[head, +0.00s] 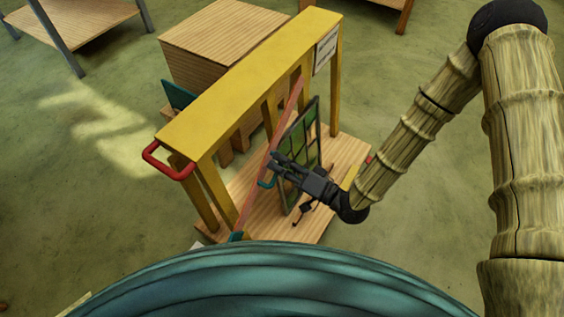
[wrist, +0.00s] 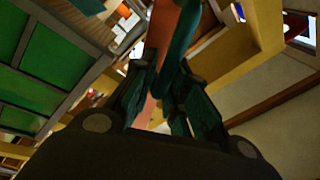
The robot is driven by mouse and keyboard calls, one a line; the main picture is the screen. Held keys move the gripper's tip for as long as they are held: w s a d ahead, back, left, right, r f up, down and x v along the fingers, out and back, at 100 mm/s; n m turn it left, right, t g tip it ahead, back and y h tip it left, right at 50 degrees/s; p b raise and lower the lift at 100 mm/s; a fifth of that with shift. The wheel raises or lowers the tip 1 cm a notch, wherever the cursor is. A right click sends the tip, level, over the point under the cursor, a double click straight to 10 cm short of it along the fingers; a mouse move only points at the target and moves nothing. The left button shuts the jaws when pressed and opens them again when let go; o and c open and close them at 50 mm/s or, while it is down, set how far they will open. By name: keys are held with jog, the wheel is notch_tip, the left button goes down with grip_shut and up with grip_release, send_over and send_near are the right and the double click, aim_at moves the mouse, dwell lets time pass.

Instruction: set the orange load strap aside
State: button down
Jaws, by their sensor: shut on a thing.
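The orange load strap (head: 252,200) runs down at a slant in front of the yellow rack, with a teal fitting at its lower end. My gripper (head: 273,160) is at the middle of the strap and shut on it. A teal curved piece (head: 266,184) shows just below the gripper. In the wrist view the strap (wrist: 162,28) passes between the fingers (wrist: 170,75), beside a teal curved piece (wrist: 184,35). The green leaded panel (head: 308,139) stands close by on the rack's base, partly hidden behind my gripper; it shows at the left of the wrist view (wrist: 55,52).
The yellow rack (head: 250,75) has a red handle (head: 166,170), a white sign (head: 327,48) and a wooden base (head: 343,152). A wooden crate (head: 197,65) stands behind it, and a table (head: 85,22) at the upper left. The floor at left is clear.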

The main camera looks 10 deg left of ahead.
jog(key=c, duration=1.5)
grip_release()
jog(key=v, duration=1.2)
